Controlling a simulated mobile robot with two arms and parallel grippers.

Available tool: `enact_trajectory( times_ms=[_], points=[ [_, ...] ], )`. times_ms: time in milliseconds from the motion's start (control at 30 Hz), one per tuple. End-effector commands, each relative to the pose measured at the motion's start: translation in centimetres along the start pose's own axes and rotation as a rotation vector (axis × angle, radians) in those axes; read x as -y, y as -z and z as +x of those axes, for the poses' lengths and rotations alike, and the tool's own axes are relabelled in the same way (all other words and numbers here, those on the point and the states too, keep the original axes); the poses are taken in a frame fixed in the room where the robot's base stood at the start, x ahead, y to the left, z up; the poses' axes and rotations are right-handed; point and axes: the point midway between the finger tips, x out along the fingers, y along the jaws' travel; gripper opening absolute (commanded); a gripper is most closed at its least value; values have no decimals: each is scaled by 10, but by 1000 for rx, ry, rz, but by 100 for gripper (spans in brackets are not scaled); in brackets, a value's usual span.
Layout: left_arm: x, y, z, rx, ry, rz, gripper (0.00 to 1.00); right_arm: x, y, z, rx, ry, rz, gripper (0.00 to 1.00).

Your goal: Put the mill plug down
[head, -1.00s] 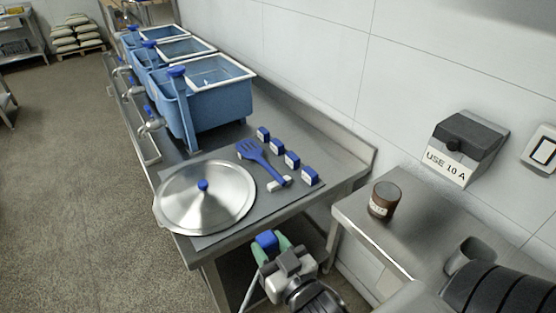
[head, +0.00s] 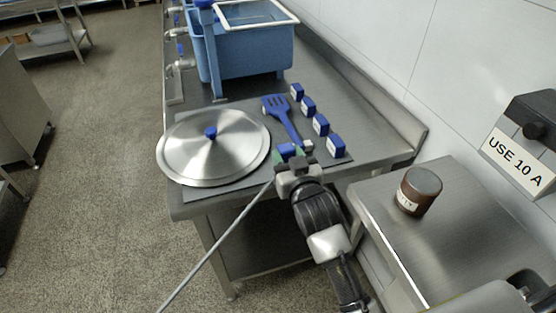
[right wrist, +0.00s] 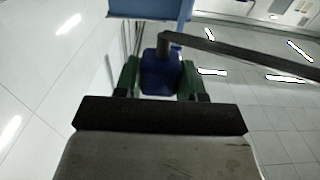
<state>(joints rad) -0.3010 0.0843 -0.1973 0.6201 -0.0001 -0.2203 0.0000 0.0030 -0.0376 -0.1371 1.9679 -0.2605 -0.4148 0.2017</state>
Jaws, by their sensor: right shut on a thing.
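My right gripper (head: 289,157) has green fingertips and is shut on the blue head of what I take to be the mill plug (head: 286,150). A long thin grey rod runs from the grip down to the left, past the bench front. In the right wrist view the blue head (right wrist: 161,72) sits between the green fingers, and the rod crosses to the right. In the head view the grip overlaps the front edge of the dark mat (head: 262,173); I cannot tell whether the plug touches it. My left gripper is not in view.
On the mat are a steel lid (head: 205,155) with a blue knob, a blue slotted spatula (head: 284,118) and several small blue blocks (head: 320,125). Blue tubs (head: 250,45) stand behind. A brown jar (head: 418,192) stands on the right-hand steel bench (head: 460,225).

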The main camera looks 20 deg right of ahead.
Motion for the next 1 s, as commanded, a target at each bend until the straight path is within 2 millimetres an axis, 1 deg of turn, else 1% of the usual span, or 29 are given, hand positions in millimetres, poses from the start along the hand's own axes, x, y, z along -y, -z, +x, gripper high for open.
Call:
enact_trajectory(
  times_ms=[33,100,200,300,400,600,667,1000],
  points=[
    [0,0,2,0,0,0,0,-2,-8,13,0,-1,-2,2],
    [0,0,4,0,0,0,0,-3,-16,27,0,-1,-1,2],
    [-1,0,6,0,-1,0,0,-4,-25,42,-1,0,0,2],
    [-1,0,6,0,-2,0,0,-5,-30,50,-1,0,0,2],
    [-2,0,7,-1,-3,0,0,-5,-35,53,0,-1,0,2],
    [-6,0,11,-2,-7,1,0,-5,-65,53,3,-1,2,2],
    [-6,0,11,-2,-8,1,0,-5,-70,52,0,0,1,2],
    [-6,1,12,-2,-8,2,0,-5,-73,52,-1,0,0,2]
  ],
)
